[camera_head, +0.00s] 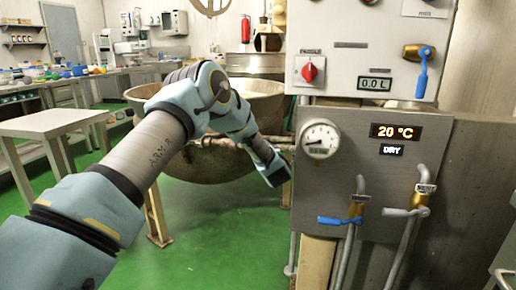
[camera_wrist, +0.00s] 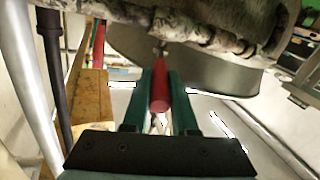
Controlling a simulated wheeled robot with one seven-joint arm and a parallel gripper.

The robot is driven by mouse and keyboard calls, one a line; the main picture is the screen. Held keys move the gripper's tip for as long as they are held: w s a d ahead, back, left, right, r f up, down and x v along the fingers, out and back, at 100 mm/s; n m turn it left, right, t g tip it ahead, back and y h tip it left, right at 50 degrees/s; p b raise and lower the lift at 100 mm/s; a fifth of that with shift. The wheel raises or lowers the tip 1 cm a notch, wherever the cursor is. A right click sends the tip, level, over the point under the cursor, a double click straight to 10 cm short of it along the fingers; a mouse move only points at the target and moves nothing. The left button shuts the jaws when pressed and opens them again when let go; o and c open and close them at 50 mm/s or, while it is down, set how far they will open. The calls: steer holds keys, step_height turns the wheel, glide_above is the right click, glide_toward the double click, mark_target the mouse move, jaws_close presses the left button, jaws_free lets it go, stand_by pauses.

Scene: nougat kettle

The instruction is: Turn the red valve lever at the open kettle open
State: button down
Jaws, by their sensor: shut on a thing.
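The red valve lever (camera_wrist: 160,92) is a rounded red handle in the middle of the wrist view. My gripper (camera_wrist: 160,78) has its two dark green fingers closed on either side of it. The lever points toward the wrist camera, below a crusted pipe (camera_wrist: 190,27). The open kettle (camera_head: 205,160) is a wide, stained metal bowl on legs, behind my arm in the head view. In the head view my arm reaches to the kettle's right side; the fingertips and the red lever cannot be made out there.
A red knob (camera_head: 310,72) sits on the panel above. A wooden leg (camera_wrist: 90,110) and pipes are close left of my fingers. Green floor lies open at left.

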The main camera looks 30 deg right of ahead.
steer(key=shift+d+r, duration=0.1)
steer(key=c, duration=0.7)
jaws_free()
steer(key=shift+s, duration=0.1)
steer(key=v, duration=1)
steer(key=shift+s, duration=0.35)
